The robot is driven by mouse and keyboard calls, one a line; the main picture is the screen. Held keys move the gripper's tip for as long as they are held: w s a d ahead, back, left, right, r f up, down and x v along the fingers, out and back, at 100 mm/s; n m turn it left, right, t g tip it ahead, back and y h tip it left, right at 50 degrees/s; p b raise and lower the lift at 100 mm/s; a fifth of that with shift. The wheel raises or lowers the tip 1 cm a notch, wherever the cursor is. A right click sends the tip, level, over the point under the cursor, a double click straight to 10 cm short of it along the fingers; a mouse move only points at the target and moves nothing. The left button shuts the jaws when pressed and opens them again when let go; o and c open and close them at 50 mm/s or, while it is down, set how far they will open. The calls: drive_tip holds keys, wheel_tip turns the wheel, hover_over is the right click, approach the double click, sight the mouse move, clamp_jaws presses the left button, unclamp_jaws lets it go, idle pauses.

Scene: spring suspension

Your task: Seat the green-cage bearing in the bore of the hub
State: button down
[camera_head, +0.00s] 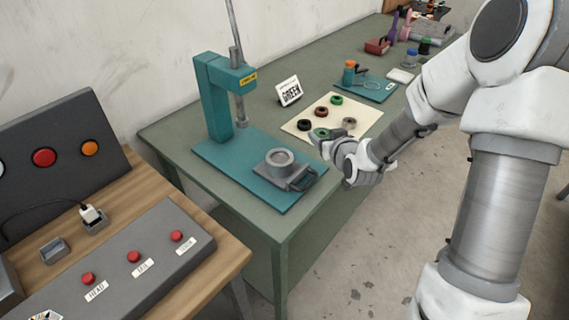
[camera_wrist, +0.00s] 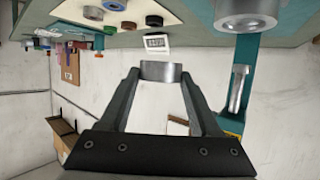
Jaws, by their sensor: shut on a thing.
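A bearing with a green top face (camera_head: 322,133) is between the fingertips of my gripper (camera_head: 325,141). In the wrist view only its grey metal side (camera_wrist: 161,71) shows, with both fingers of my gripper (camera_wrist: 160,75) closed on it. The hub (camera_head: 280,157) is a grey ring with an open bore, on the teal press base, to the left of and nearer than my gripper. It also shows in the wrist view (camera_wrist: 247,14), at the upper right. The held bearing is apart from the hub, near the cream mat.
The cream mat (camera_head: 367,115) holds several rings: green (camera_head: 337,100), dark red (camera_head: 321,111), black (camera_head: 304,125) and grey (camera_head: 349,122). A teal press column (camera_head: 214,98) with a ram (camera_head: 241,108) stands behind the hub. A "GREEN" sign (camera_head: 289,91) stands behind the mat.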

sight(321, 128)
drive_tip(key=w+r+n+y+b, duration=0.1)
drive_tip(key=w+r+y+b, duration=0.1)
drive_tip(key=w, duration=0.1)
drive_tip(key=shift+w+a+r+n+g, duration=0.1)
drive_tip(key=shift+a+r+n+g, duration=0.1)
drive_tip(key=shift+r+n+g, duration=0.15)
drive_tip(key=shift+w+r+n+y+b, duration=0.3)
drive_tip(key=shift+w+r+b, duration=0.1)
drive_tip(key=shift+r+b, duration=0.25)
drive_tip(key=s+a+f+b, duration=0.1)
drive_tip(key=a+f, duration=0.1)
drive_tip(key=a, duration=0.1)
drive_tip(key=s+a+f+b, duration=0.1)
drive_tip(key=a+f, duration=0.1)
drive_tip(key=a, duration=0.2)
drive_tip(key=s+a+f+b, duration=0.1)
drive_tip(key=s+a+f, duration=0.1)
drive_tip(key=a+f, duration=0.1)
drive_tip(key=shift+a+b, duration=0.35)
drive_tip(key=shift+f+b, duration=0.3)
drive_tip(key=shift+f, duration=1.65)
